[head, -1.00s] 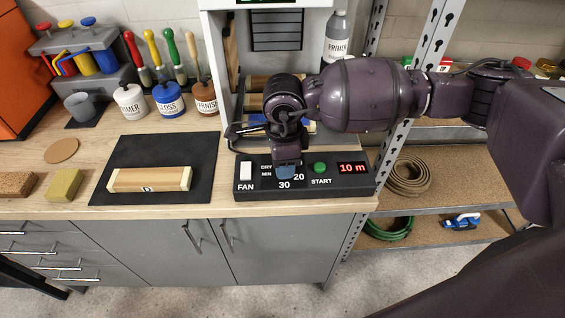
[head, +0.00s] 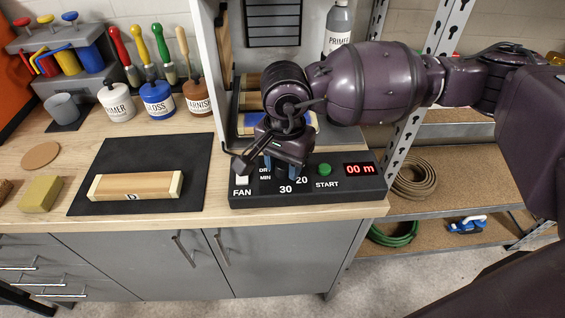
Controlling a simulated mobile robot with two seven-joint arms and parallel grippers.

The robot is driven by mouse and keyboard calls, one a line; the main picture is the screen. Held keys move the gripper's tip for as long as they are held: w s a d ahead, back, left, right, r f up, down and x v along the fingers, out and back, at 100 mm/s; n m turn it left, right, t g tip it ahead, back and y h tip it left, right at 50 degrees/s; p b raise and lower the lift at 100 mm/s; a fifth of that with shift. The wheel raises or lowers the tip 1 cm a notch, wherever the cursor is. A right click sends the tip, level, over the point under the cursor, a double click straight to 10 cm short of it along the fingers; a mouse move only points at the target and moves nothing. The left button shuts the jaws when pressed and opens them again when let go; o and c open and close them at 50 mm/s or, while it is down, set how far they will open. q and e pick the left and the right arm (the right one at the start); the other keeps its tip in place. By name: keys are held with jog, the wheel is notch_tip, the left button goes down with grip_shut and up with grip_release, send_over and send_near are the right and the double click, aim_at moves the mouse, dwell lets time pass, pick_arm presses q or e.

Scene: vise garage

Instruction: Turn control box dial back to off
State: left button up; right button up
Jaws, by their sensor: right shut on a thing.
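The black control box (head: 340,192) sits on the front of the wooden bench, with a white FAN switch (head: 242,181), a green START button (head: 324,169) and a red display (head: 359,169) reading "00 m". The dial is on its left half, near the marks "20" and "30", and is mostly hidden by my right gripper (head: 284,168). That gripper points down over the dial, shut on it, with blue finger pads showing at its sides. The dial's pointer cannot be seen. My left gripper is not in view.
A black mat (head: 190,164) with a wooden piece marked D (head: 135,186) lies left of the box. A grey cabinet stands behind the box. Paint cans (head: 157,98) and brushes stand at the back left.

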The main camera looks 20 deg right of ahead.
aim_at(285, 164)
jog(key=shift+n+b, duration=0.4)
jog(key=shift+n, duration=0.5)
jog(key=o, duration=0.9)
jog(key=shift+r, duration=0.15)
notch_tip(285, 164, up, 11)
jog(key=shift+f+p, duration=0.2)
jog(key=shift+p, duration=0.4)
jog(key=shift+s, duration=0.1)
